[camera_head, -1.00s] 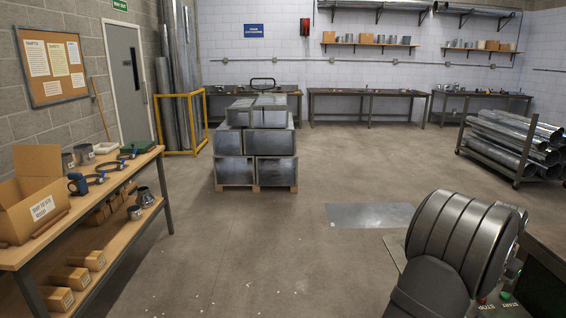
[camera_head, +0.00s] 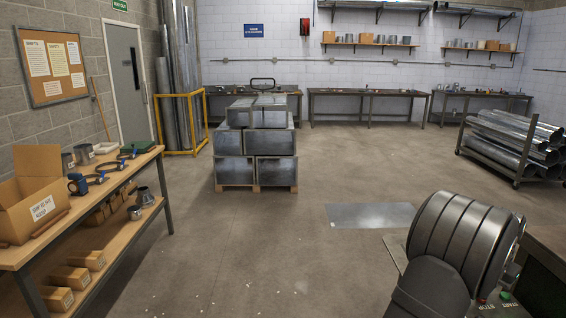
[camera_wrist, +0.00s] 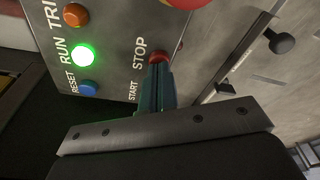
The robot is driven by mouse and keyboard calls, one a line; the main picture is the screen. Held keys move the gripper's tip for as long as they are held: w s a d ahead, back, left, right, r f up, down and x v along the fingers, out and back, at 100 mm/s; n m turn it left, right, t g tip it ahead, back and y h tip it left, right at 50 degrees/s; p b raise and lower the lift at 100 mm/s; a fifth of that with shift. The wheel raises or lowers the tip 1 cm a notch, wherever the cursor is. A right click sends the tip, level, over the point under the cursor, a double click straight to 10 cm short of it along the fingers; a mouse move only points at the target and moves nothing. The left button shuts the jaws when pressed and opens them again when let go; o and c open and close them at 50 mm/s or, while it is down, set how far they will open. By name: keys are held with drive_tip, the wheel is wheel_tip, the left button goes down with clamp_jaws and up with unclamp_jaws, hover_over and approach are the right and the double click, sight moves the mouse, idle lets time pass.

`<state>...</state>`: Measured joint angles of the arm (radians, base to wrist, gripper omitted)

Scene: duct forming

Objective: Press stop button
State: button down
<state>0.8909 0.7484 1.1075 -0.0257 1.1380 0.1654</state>
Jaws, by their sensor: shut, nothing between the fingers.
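The red stop button (camera_wrist: 158,57) sits beside the word STOP on a grey control panel (camera_wrist: 120,35) in the wrist view. My gripper (camera_wrist: 157,70) is shut and empty. Its teal fingertips overlap the button's lower edge; whether they touch it I cannot tell. The START label is left of the fingers, and no start button shows there, so the fingers may hide it. In the head view the stop button (camera_head: 482,301) is small at the bottom right, beside my arm, and a green start button (camera_head: 505,296) is near it. My gripper is hidden there.
The panel also carries a lit green RUN lamp (camera_wrist: 83,55), a blue reset button (camera_wrist: 88,88), an orange trip light (camera_wrist: 75,14) and a larger red knob (camera_wrist: 187,3) near the fingers. A stack of ducts (camera_head: 257,145) and a shelf bench (camera_head: 120,175) stand well away.

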drive_tip(key=shift+f, duration=0.3)
drive_tip(key=shift+r, duration=3.55)
